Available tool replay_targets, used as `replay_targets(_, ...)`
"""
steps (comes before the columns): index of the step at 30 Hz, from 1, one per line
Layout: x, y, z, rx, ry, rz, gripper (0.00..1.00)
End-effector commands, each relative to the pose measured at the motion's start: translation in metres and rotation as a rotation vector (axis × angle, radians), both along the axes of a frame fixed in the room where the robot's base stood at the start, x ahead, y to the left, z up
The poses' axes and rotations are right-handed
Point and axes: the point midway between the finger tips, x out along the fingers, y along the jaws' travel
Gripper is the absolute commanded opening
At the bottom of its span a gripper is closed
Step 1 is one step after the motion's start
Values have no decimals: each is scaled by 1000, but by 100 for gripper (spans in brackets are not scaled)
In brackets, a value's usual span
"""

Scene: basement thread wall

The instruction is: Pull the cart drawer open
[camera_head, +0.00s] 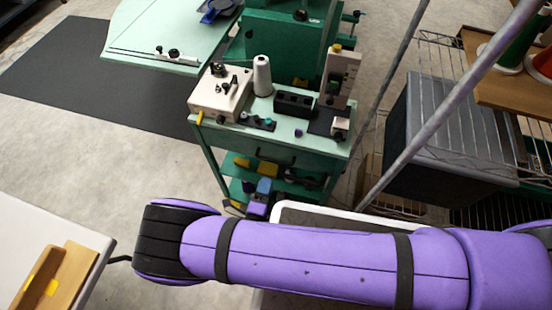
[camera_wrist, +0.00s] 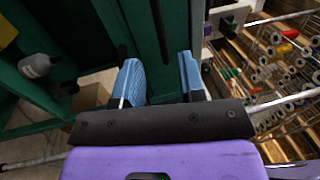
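The green cart (camera_head: 345,150) stands at the centre of the head view with equipment on top. Its drawer front (camera_head: 290,162), with a dark handle, is just below the top and looks closed. In the wrist view, my gripper (camera_wrist: 160,80) is open, with two blue fingers spread apart and nothing seen between them. The green cart (camera_wrist: 175,45) fills the view beyond the fingers, with a dark narrow strip running up it. I cannot tell whether the fingers touch it.
The cart's lower shelves hold small items, including a grey bottle (camera_wrist: 35,65). A white table (camera_head: 60,220) with a wooden tray is at the lower left. A wire rack (camera_head: 440,60) and dark bin (camera_head: 420,140) stand right. Thread spools (camera_wrist: 285,60) show at right. Left floor is clear.

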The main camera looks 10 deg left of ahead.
Motion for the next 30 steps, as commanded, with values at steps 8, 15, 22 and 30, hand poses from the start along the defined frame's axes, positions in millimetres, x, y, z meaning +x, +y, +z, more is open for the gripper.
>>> replay_targets(8,50,-4,10,2,-2,-4,37)
replay_targets(15,78,-6,15,2,-1,-3,37)
replay_targets(22,87,-7,17,2,0,-2,37)
replay_targets(30,87,-7,17,3,0,-3,21)
